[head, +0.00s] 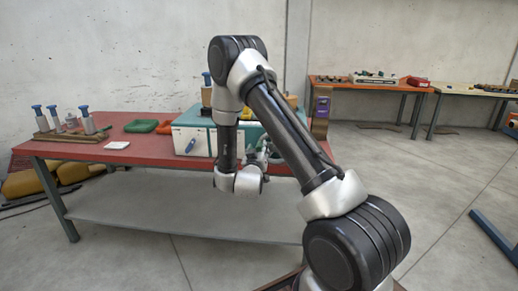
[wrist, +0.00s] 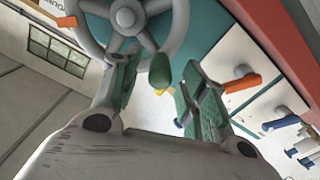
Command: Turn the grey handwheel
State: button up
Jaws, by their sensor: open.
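The grey handwheel (wrist: 126,17) shows at the top of the wrist view, with its hub, spokes and part of its rim; the upper part is cut off. A dark green handle knob (wrist: 160,70) sticks out from near its lower rim. My gripper (wrist: 162,86) is open, with its green-padded fingers to the left and right of the knob, which appears between or just beyond the fingertips. I cannot tell whether either finger touches it. In the head view my arm largely hides my gripper and the handwheel at the teal and white machine (head: 190,139).
The machine's white front (wrist: 270,105) has an orange and a blue handle on the right. The machine stands on a red-topped table (head: 135,154) with blue-topped tools (head: 86,120) and green and red trays at left. Open floor lies to the right.

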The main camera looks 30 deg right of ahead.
jog(key=shift+x, duration=1.4)
grip_shut()
jog(key=shift+w+f, duration=0.1)
